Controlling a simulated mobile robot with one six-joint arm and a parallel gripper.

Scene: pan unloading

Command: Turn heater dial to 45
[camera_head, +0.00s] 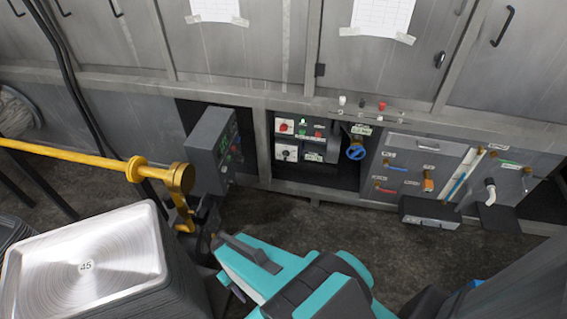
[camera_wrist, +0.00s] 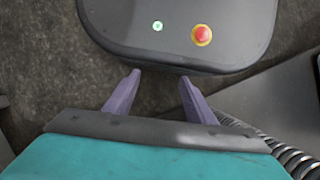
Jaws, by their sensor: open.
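A control panel (camera_head: 301,140) is set in the low recess at the centre of the head view. It carries a red knob (camera_head: 284,127), a dark dial on a white plate (camera_head: 286,154), a green light and smaller switches. The labels are too small to read, so I cannot tell which one is the heater dial or its setting. My gripper (camera_wrist: 156,90) shows in the wrist view with its two purple fingers apart and nothing between them. It points at the dark floor and is well apart from the panel.
A pan stack (camera_head: 85,266) marked 45 stands at the left, below a yellow bar (camera_head: 80,155). A grey control box (camera_head: 212,150) juts out left of the panel. A blue valve wheel (camera_head: 355,152) is right of it. The floor before the panel is clear.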

